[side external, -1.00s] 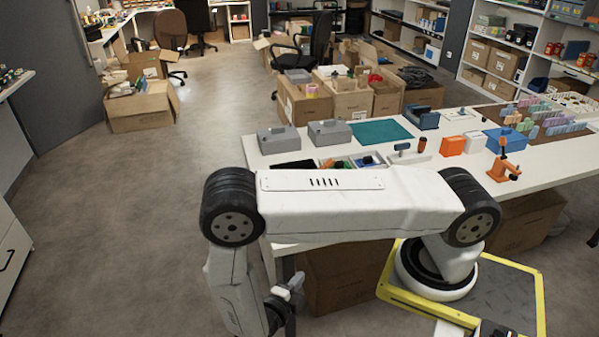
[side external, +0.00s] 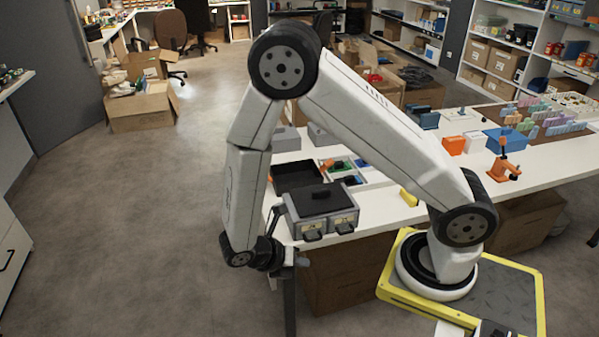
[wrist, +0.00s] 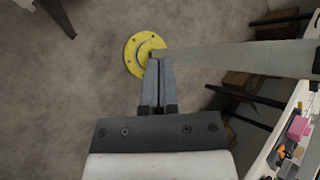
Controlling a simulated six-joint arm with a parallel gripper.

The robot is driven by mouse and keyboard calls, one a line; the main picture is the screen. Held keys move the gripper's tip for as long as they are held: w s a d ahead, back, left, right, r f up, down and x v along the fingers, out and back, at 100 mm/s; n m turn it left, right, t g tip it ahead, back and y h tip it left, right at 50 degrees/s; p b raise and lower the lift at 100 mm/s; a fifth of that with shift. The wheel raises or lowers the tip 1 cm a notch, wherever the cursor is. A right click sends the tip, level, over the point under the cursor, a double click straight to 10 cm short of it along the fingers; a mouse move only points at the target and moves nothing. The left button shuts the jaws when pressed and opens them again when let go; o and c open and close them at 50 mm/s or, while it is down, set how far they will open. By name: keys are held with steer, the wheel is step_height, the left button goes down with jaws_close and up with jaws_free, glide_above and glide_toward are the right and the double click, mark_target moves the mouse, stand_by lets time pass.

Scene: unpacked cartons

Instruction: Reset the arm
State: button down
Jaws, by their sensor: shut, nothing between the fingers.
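My gripper shows in the wrist view (wrist: 156,62) with its two grey fingers together and nothing between them. In the side view my arm is folded with the elbow high, and the dark gripper end (side external: 290,262) hangs low, off the near left corner of the white table (side external: 420,180). It is in front of and slightly below a grey two-drawer box (side external: 322,212) at that edge; from this view I cannot tell the exact gap. The fingertips are small and hard to make out there.
A black tray (side external: 297,177) sits behind the drawer box. In the wrist view, a yellow round flange (wrist: 132,54) with a pale post lies beyond the fingertips. The floor at left is open.

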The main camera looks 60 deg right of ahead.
step_height(320, 180, up, 13)
steer(key=w+d+m+t+y, duration=0.2)
steer(key=m+t+y, duration=0.5)
steer(key=m, duration=1.4)
steer(key=shift+w+f+y, duration=0.15)
steer(key=shift+w+y, duration=0.25)
